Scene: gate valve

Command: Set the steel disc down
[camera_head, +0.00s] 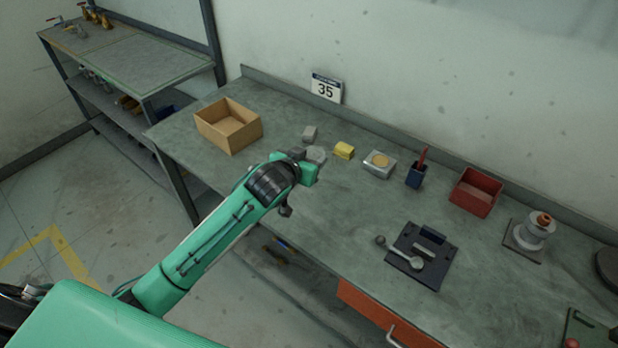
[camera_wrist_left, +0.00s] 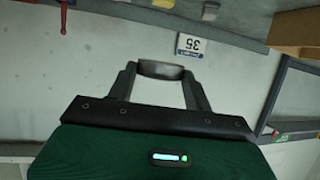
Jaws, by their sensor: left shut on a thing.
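My left gripper (camera_wrist_left: 160,75) is shut on the steel disc (camera_wrist_left: 161,70). In the left wrist view the grey disc shows nearly edge-on between the two dark fingers. In the head view my left gripper (camera_head: 305,156) reaches over the back part of the workbench, and the disc (camera_head: 317,155) shows as a grey rounded shape at its tip. I cannot tell how far the disc is above the bench. My right gripper is not in view.
On the grey workbench (camera_head: 335,222), a wooden box (camera_head: 228,127) stands left of the gripper. A grey block (camera_head: 310,133) lies behind it. A yellow block (camera_head: 344,151), a tin (camera_head: 379,164), a blue cup (camera_head: 416,177) and a red bin (camera_head: 475,192) stand to the right.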

